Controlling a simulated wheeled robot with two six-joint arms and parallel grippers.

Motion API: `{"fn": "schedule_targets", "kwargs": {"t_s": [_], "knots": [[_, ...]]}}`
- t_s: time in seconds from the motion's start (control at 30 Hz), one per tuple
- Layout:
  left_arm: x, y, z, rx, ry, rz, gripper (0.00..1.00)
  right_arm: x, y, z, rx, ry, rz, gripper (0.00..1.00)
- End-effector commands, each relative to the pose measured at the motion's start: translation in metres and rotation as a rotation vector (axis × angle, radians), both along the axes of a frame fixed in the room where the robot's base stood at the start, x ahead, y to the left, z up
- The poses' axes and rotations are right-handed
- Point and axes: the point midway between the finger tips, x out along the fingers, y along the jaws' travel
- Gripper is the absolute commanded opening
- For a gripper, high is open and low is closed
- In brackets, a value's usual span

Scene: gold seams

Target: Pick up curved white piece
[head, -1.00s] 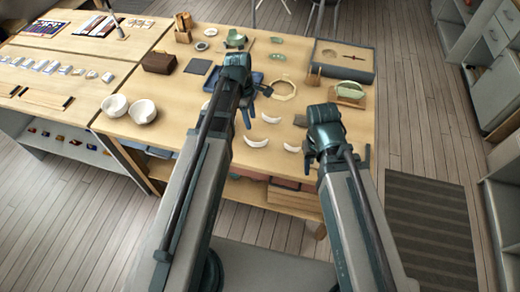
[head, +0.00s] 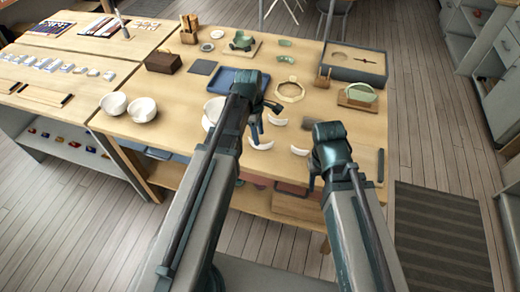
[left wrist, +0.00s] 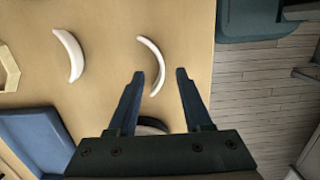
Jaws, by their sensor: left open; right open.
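Several curved white pieces lie on the wooden table near its front edge. In the head view one piece (head: 262,146) is just below my left gripper, another (head: 279,122) is behind it, and a third (head: 300,151) is beside my right gripper. My left gripper (head: 258,128) is open and empty. In the left wrist view one curved white piece (left wrist: 152,60) lies at the open fingertips (left wrist: 160,74), partly between them in the picture. Another piece (left wrist: 69,55) lies to its left. My right gripper (head: 318,178) is open near the front edge, its fingers partly hidden by its arm.
A white bowl (head: 211,110) stands partly hidden behind my left arm. A blue tray (head: 226,80) and an octagonal wooden frame (head: 290,91) lie farther back. Two white bowls (head: 142,109) stand at the left. A wooden stand with a green piece (head: 360,93) is at the right.

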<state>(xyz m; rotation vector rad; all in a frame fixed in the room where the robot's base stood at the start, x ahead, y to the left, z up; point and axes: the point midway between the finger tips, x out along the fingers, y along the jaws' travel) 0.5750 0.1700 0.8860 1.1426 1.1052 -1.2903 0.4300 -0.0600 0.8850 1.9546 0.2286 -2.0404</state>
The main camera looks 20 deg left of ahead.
Motion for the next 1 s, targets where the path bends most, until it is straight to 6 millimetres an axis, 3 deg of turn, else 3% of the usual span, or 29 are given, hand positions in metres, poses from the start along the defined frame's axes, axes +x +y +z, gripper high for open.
{"fn": "schedule_targets", "kwargs": {"t_s": [0.27, 0.63, 0.93, 1.0], "knots": [[0.000, 0.000, -0.008, 0.000, 0.000, 0.000, 0.50, 0.000, 0.000, -0.008, 0.000, 0.000, 0.000, 0.50], [-0.001, -0.001, -0.051, 0.000, 0.000, -0.001, 0.50, 0.000, 0.000, -0.051, 0.000, 0.000, 0.000, 0.50], [-0.001, -0.002, -0.051, 0.000, 0.000, 0.000, 0.50, 0.000, 0.000, -0.051, 0.000, 0.000, 0.000, 0.50], [-0.001, -0.002, -0.051, 0.000, 0.000, 0.000, 0.41, 0.000, 0.000, -0.051, 0.000, 0.000, 0.000, 0.50]]}}
